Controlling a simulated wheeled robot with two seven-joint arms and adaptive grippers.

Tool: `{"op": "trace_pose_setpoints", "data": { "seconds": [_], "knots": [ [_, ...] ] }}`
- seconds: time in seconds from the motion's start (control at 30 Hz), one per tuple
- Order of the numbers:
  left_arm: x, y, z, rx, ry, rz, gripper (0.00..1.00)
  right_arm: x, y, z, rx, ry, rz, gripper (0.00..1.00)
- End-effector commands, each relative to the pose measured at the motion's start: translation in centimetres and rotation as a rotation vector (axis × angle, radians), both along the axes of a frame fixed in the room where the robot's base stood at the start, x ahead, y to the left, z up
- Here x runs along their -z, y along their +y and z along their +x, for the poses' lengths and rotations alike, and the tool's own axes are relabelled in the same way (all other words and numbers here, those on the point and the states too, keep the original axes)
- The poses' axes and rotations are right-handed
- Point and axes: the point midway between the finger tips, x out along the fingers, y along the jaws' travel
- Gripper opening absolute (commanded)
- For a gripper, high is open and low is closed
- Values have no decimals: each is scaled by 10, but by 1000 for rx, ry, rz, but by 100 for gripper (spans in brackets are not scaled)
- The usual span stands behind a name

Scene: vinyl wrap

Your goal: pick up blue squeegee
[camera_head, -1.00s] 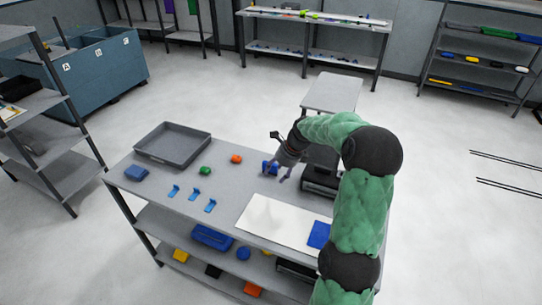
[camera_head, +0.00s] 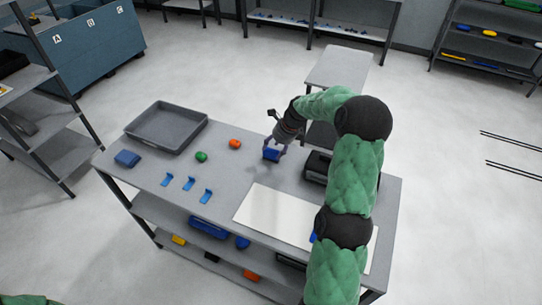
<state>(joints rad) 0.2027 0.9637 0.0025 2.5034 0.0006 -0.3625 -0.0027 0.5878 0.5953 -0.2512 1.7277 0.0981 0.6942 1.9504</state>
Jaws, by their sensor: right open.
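A small blue block-like piece (camera_head: 271,154), which I take to be the blue squeegee, lies on the grey table (camera_head: 228,172) near its back edge. My right gripper (camera_head: 273,151) points down over it with open fingers on either side. I cannot tell whether the fingers touch it. My right arm crosses the right part of the table and hides some of it. My left gripper is out of view.
An orange piece (camera_head: 235,144) and a green piece (camera_head: 201,156) lie left of the squeegee, with a grey tray (camera_head: 166,142) beyond. A blue block (camera_head: 127,158), several small blue pieces (camera_head: 188,183) and a white sheet (camera_head: 279,217) share the table. A black box (camera_head: 316,168) stands close right.

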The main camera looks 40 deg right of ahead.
Motion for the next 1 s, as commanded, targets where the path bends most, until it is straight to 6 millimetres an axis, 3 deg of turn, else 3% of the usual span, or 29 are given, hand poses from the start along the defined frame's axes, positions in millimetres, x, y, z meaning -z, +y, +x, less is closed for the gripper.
{"op": "trace_pose_setpoints", "data": {
  "seconds": [0.23,0.6,0.67,0.8,0.83,1.0],
  "knots": [
    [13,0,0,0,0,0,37,36,2,9,-1,2,2,58],
    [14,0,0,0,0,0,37,44,4,13,0,1,0,58],
    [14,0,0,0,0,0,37,44,4,13,0,1,0,44],
    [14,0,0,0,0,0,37,44,4,13,0,1,0,4],
    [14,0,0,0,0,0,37,44,4,13,0,1,0,0],
    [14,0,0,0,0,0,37,44,4,13,0,1,0,0]
  ]
}}
